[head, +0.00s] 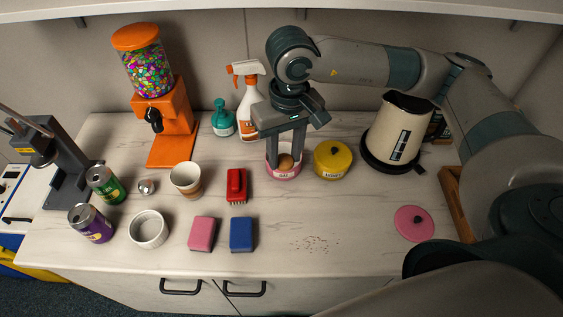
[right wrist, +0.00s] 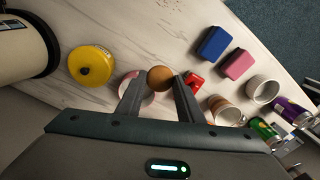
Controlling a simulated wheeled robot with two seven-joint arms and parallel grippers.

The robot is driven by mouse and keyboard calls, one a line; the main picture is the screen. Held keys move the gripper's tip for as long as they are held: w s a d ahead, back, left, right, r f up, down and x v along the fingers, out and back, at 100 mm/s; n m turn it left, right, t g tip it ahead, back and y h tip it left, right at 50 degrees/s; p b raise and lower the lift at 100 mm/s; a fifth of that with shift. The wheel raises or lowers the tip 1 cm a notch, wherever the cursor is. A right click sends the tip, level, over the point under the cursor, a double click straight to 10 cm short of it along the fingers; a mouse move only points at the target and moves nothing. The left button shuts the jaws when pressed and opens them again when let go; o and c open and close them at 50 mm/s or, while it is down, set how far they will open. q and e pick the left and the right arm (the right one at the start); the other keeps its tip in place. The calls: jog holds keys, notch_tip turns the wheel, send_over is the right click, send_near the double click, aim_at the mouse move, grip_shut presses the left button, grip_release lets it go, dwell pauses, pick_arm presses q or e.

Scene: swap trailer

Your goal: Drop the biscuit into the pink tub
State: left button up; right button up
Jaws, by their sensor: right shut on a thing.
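The brown round biscuit (right wrist: 160,78) is held between the fingertips of my right gripper (right wrist: 158,84), which also shows in the head view (head: 286,154). The pink tub (head: 283,173) is open, its lid off, and stands on the counter directly below the gripper. In the head view the biscuit (head: 285,161) appears within the tub's rim; I cannot tell how deep it is. In the right wrist view the tub (right wrist: 131,98) is partly hidden behind a finger. A pink lid (head: 414,223) lies flat at the right of the counter. My left gripper is not in view.
A yellow lidded tub (head: 332,160) stands close right of the pink tub, with a kettle (head: 396,133) beyond. A spray bottle (head: 248,101) stands behind left. A red brush (head: 237,185), sponges (head: 202,233) and cups (head: 186,180) lie left. The front middle holds only crumbs (head: 318,243).

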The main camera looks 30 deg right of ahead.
aim_at(290, 148)
jog(key=w+d+f+m+p, duration=0.1)
jog(key=w+m, duration=0.3)
jog(key=m, duration=0.6)
jog(key=w+d+f+m+p, duration=0.2)
jog(key=w+d+f+m, duration=0.1)
jog(key=m, duration=0.8)
jog(key=shift+w+d+h+p, duration=0.3)
jog(key=shift+w+d, duration=0.25)
jog(key=shift+d, duration=0.3)
jog(key=shift+f, duration=0.15)
jog(key=shift+f+b, duration=0.9)
jog(key=shift+f, duration=2)
jog(key=o, duration=1.1)
jog(key=shift+c, duration=0.2)
jog(key=shift+r, duration=0.15)
